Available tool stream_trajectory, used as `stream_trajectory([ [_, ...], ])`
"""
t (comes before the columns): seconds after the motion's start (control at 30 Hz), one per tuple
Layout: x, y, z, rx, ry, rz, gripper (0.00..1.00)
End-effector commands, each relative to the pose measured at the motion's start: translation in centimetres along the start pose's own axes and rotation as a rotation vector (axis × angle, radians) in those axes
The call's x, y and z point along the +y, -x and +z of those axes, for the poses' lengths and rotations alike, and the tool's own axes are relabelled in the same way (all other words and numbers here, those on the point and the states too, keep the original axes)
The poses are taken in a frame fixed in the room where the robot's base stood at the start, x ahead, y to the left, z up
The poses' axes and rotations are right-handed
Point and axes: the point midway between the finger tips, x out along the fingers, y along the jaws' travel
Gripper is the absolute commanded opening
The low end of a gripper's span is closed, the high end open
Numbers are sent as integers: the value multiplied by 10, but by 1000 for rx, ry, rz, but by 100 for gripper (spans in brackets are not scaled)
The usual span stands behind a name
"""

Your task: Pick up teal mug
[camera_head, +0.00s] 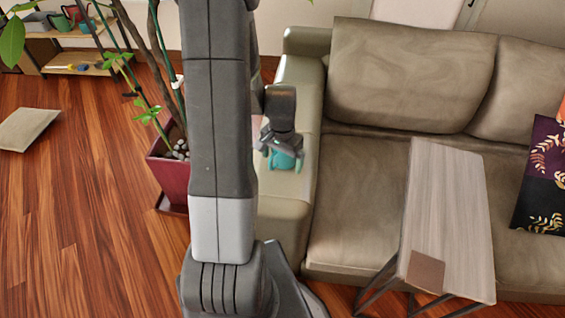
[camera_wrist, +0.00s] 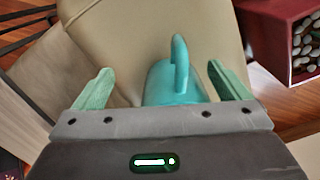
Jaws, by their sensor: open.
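The teal mug (camera_head: 285,159) is on the beige sofa's left armrest (camera_head: 285,210) in the head view, partly hidden by my gripper (camera_head: 281,155). In the wrist view the mug (camera_wrist: 172,85) lies between the two green fingers of my gripper (camera_wrist: 160,90), with its handle toward the top of the picture. The fingers are open, with a gap on each side of the mug. The near part of the mug is hidden behind the gripper body.
A potted plant in a dark red pot (camera_head: 172,178) stands left of the armrest. A small wooden side table (camera_head: 450,210) stands at the sofa's front. A shelf (camera_head: 75,65) with other mugs is at the far left. The wooden floor (camera_head: 75,230) at left is mostly clear.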

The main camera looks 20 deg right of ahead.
Motion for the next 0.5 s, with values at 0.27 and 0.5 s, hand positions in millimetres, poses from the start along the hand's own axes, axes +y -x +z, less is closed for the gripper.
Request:
stream_trajectory([
  [0.27, 0, 0, 0, 0, 0, 0, 78],
  [0.5, 0, 0, 0, 0, 0, 0, 31],
])
